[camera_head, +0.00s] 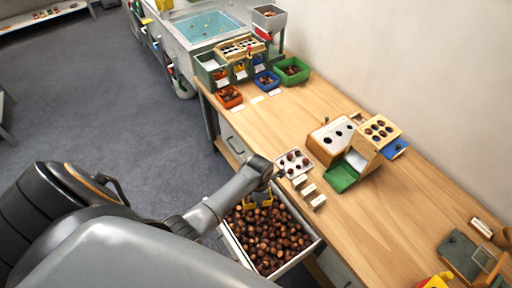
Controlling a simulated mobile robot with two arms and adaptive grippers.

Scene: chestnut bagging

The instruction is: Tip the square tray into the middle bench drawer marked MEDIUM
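The middle bench drawer (308,250) is pulled open and full of brown chestnuts; no MEDIUM marking is readable. My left gripper (260,193) hangs over the drawer's back part, pointing down. A small yellow tray-like thing (249,205) shows right below its fingers, over the chestnuts. I cannot tell whether the fingers are closed on it, or whether it rests on the heap. A small whitish square tray (283,169) with several chestnuts lies on the bench just beyond the drawer. My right gripper is out of view.
Small pale blocks (309,190) lie beside the drawer on the wooden bench (400,220). Wooden holed boxes (333,138) with a green tray (341,176) stand further right. Red (229,97), blue and green bins stand at the far end. A closed drawer (231,142) is left of the open one.

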